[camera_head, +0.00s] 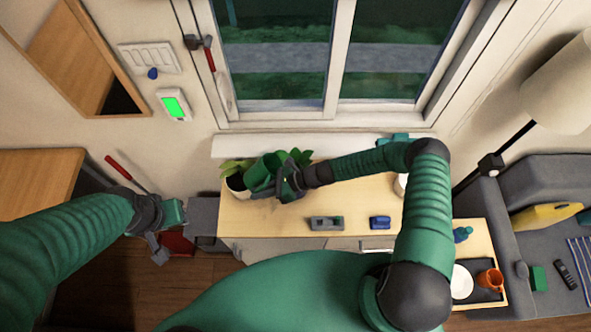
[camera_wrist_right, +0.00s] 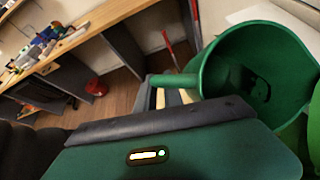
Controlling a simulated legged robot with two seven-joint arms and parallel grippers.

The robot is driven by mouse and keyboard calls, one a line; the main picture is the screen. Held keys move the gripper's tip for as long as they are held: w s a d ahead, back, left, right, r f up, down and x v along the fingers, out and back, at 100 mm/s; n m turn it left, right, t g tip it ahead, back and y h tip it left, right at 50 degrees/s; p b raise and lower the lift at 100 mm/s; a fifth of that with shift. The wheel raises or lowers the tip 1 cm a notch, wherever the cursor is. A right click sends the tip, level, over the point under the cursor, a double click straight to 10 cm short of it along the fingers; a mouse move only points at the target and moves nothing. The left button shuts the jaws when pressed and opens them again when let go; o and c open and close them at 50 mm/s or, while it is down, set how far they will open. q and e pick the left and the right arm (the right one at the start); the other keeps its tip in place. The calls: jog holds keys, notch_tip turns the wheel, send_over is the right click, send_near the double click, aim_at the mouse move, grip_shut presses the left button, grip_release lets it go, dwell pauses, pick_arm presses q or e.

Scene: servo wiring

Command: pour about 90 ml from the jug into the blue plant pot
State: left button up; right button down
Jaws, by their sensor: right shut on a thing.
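The green jug (camera_head: 262,172) is in my right gripper (camera_head: 290,184), above the left end of the light wood cabinet top. In the right wrist view the open mouth of the jug (camera_wrist_right: 255,70) shows, with a narrow green part sticking out to the left. A dark patch shows inside; I cannot tell the water level. No stream is visible. I cannot make out a blue pot. My left gripper (camera_head: 165,232) hangs at the left, away from the cabinet.
A grey device (camera_head: 326,223) and a blue object (camera_head: 380,222) lie on the cabinet's front part. A white sill (camera_head: 235,146) and window are behind. A tray at the right holds an orange mug (camera_head: 490,279) and white plate (camera_head: 461,281). The cabinet top between is mostly clear.

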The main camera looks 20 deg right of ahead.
jog(key=shift+a+r+p, duration=0.15)
jog(key=shift+r+p, duration=0.1)
jog(key=shift+p, duration=0.3)
jog(key=shift+a+r+h+p, duration=0.2)
jog(key=shift+a+h+p, duration=0.35)
jog(key=shift+h+p, duration=0.45)
jog(key=shift+s+a+f+m+h+p, duration=0.2)
jog(key=shift+s+a+f+m+h, duration=0.1)
jog(key=shift+f+h, duration=0.7)
jog(key=shift+s+a+f+m+h+p, duration=0.25)
jog(key=shift+f+h, duration=0.35)
jog(key=shift+h, duration=0.65)
jog(key=shift+s+a+f+m+h+p, duration=0.15)
jog(key=shift+s+a+f+m+h, duration=0.2)
jog(key=shift+f+h, duration=0.65)
jog(key=shift+d+r, duration=0.2)
jog(key=shift+a, duration=0.1)
